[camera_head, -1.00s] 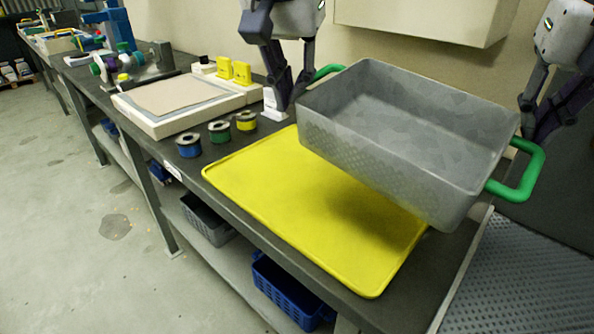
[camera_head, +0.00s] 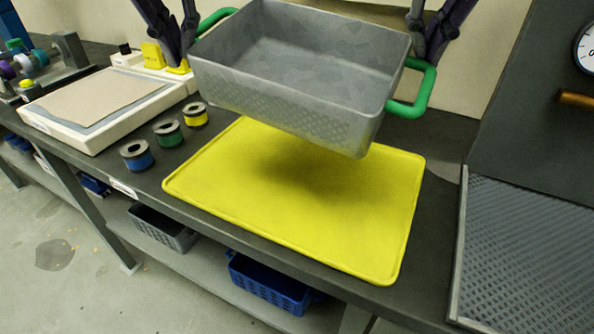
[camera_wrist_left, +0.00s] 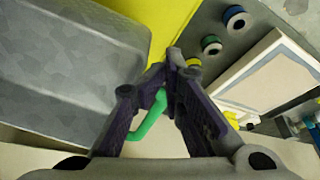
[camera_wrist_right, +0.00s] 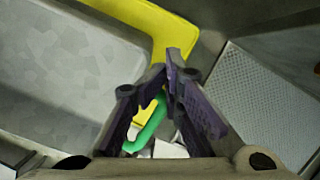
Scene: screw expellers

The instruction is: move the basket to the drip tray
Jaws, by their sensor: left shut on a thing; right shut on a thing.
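The grey basket (camera_head: 290,60) is empty and hangs above the yellow mat (camera_head: 300,205), with its shadow on the mat. It has a green handle at each end. My left gripper (camera_head: 185,50) is shut on the left handle (camera_head: 216,18); this handle also shows between the fingers in the left wrist view (camera_wrist_left: 150,118). My right gripper (camera_head: 425,50) is shut on the right handle (camera_head: 420,95), seen too in the right wrist view (camera_wrist_right: 150,125). The drip tray (camera_head: 530,260), a grey textured metal plate with a rim, lies at the right, apart from the basket.
A dark panel with a gauge (camera_head: 585,48) and a brown handle (camera_head: 576,98) stands behind the drip tray. Three spools (camera_head: 168,132) and a white framed board (camera_head: 100,105) lie to the left. Crates (camera_head: 268,285) sit on the shelf below. Dark bench shows between mat and tray.

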